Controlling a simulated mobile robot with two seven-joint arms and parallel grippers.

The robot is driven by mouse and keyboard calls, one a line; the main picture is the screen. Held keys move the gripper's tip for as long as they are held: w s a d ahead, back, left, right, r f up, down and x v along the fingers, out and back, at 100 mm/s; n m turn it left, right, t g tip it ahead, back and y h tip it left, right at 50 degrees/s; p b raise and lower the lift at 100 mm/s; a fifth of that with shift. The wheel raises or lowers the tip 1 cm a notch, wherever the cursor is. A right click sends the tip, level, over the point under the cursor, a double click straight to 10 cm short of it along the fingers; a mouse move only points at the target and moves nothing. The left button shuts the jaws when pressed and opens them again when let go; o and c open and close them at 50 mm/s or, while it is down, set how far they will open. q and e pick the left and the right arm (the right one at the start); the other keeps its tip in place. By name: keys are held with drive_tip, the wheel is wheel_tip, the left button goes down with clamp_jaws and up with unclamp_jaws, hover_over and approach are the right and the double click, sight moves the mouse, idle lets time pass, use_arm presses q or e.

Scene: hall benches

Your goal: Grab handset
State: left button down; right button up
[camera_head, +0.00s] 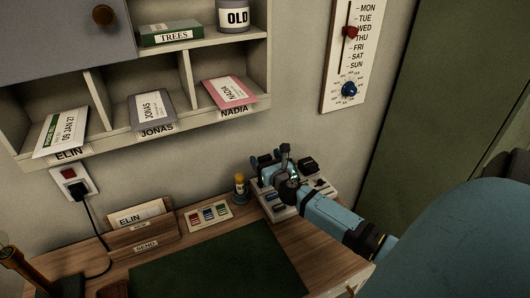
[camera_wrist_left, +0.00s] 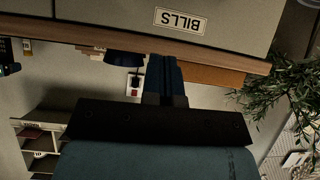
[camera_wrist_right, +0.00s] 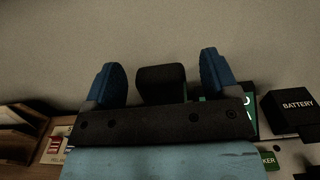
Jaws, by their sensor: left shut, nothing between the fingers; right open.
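My right gripper (camera_head: 277,167) is over the white panel (camera_head: 325,188) at the back right of the desk. Its blue fingers are open in the right wrist view (camera_wrist_right: 160,80). A dark, rounded upright block (camera_wrist_right: 161,84), probably the handset, shows between the fingers, with gaps on both sides. Its lower part is hidden behind the gripper body. In the head view a dark upright piece (camera_head: 285,150) stands at the gripper; I cannot tell whether it is the same thing. My left gripper (camera_wrist_left: 163,75) is shut and empty in the left wrist view, away from the desk top.
A black BATTERY block (camera_wrist_right: 293,108) stands right of the right gripper. A small yellow-topped bottle (camera_head: 239,185) and a card with coloured strips (camera_head: 209,214) are left of the panel. A dark green desk mat (camera_head: 215,265) lies clear in front. Pigeonholes (camera_head: 190,85) hang above.

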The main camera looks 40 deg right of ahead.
drive_tip(key=x, duration=0.2)
drive_tip(key=shift+w+f, duration=0.1)
drive_tip(key=shift+w, duration=0.25)
drive_tip(key=c, duration=1.3)
